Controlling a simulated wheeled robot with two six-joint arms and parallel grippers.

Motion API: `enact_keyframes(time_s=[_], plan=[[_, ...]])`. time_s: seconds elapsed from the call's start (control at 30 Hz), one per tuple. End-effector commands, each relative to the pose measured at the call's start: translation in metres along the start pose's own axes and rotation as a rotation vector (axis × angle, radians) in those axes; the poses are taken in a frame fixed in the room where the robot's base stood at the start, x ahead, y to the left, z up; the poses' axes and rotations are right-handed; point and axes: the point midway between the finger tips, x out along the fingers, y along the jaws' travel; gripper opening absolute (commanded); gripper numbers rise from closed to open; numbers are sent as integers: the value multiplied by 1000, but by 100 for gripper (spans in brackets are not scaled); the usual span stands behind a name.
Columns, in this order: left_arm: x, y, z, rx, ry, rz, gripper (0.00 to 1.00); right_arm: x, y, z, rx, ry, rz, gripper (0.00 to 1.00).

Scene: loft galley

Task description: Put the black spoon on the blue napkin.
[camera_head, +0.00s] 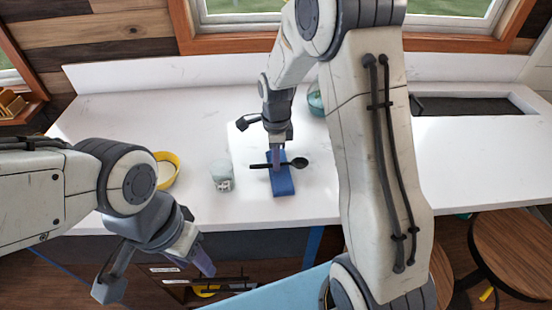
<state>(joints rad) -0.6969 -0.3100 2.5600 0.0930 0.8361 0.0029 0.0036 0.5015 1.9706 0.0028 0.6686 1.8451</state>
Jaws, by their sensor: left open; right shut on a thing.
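The black spoon (300,163) is over the blue napkin (283,188), lying crosswise to it with its bowl to the right and its handle to the left. My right gripper (275,163) points down over the napkin and is shut on the spoon's handle. I cannot tell whether the spoon touches the napkin. The napkin lies flat on the white counter, its upper part partly hidden by the gripper. My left gripper (155,275) is open and empty, low in front of the counter's edge.
A glass jar (221,175) stands left of the napkin. A yellow bowl (167,168) is farther left, partly hidden by my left arm. A teal-green object (316,101) is at the back. A sink (462,106) is at the right. The counter right of my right arm is clear.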

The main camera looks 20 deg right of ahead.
Motion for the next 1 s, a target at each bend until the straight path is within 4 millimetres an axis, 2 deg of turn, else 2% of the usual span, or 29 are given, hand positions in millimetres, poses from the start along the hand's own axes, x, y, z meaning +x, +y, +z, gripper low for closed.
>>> enact_keyframes(time_s=[0.03, 0.1, 0.4, 0.57, 1.0], plan=[[1, 0, 0, 0, 0, 0, 50, 2, 0, 0, 0, 0, 1, 21], [1, 0, 0, 0, 0, 0, 50, 1, 0, 0, 0, 0, 0, 47], [0, 0, 0, 0, 0, 0, 50, 0, 0, 0, 0, 0, 0, 47], [1, 0, 0, 0, 0, 0, 50, -11, -1, 0, 0, -1, -5, 47], [14, -1, 1, 1, 0, 0, 50, -98, -1, 0, 0, -1, -4, 47]])
